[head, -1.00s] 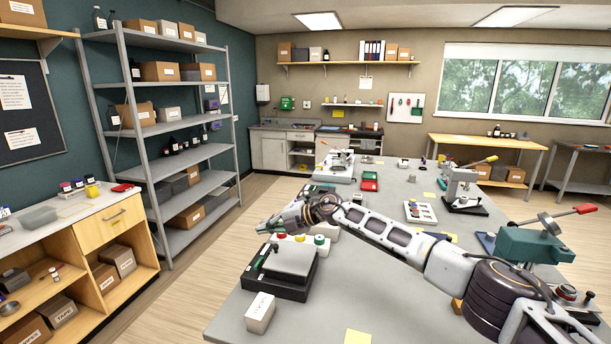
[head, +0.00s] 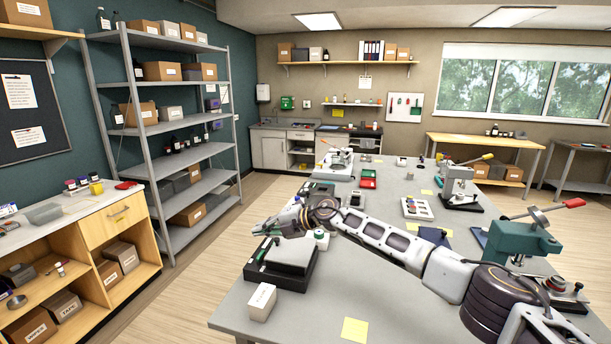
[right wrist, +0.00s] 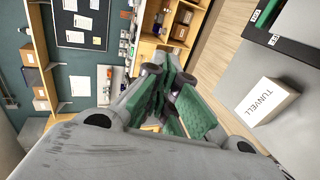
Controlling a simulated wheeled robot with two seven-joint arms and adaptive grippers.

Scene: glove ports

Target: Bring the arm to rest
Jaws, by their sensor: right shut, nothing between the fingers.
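My right arm reaches in from the right across the grey bench in the head view. Its gripper (head: 258,230) is shut and empty, pointing left above the far edge of a black box with a grey top plate (head: 288,254). The gripper and wrist partly hide a pale button box, whose green button (head: 321,235) shows. In the right wrist view the green-padded fingers (right wrist: 168,78) are together with nothing between them. My left gripper is not in view.
A white labelled box (head: 262,302) stands near the bench's front left corner and also shows in the right wrist view (right wrist: 258,102). A teal press (head: 523,240) stands at right. A yellow note (head: 354,329) lies in front. Floor is clear left of the bench.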

